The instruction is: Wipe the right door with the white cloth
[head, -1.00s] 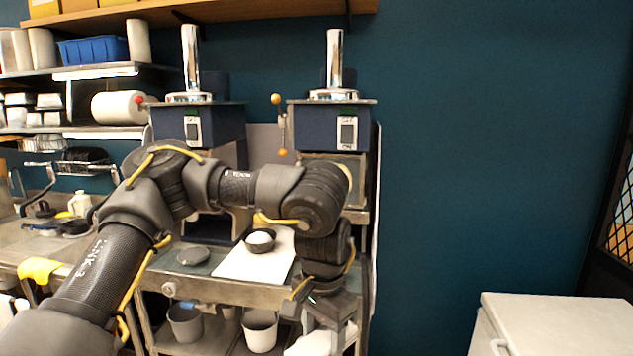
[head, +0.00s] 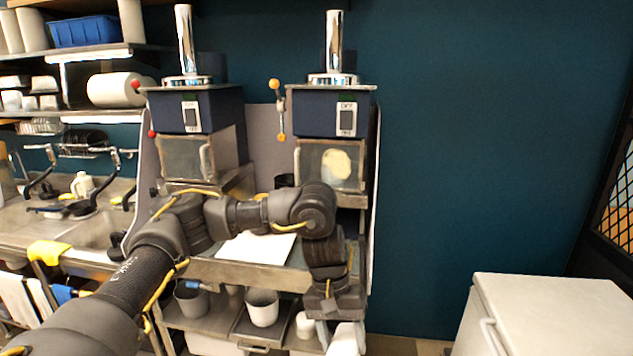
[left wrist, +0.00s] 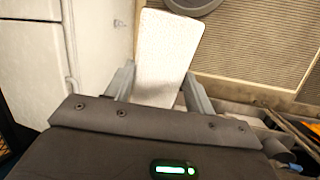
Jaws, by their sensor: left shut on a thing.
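The right door (head: 343,165) is a framed window on the front of the right blue machine, closed, with a cream-coloured stain (head: 337,164) on its glass. My left gripper (head: 338,322) points downward, below and in front of that machine, well away from the door. It is shut on the white cloth (head: 345,341), which hangs at the bottom edge of the head view. In the left wrist view the cloth (left wrist: 168,52) sticks out flat between the two fingers of the gripper (left wrist: 163,88). My right gripper is not in view.
The left machine has a similar door (head: 186,158). A white board (head: 256,246) lies on the counter, partly behind my arm. Grey pots (head: 262,307) stand on the shelf below. A white cabinet (head: 555,310) is at the lower right. The floor between is clear.

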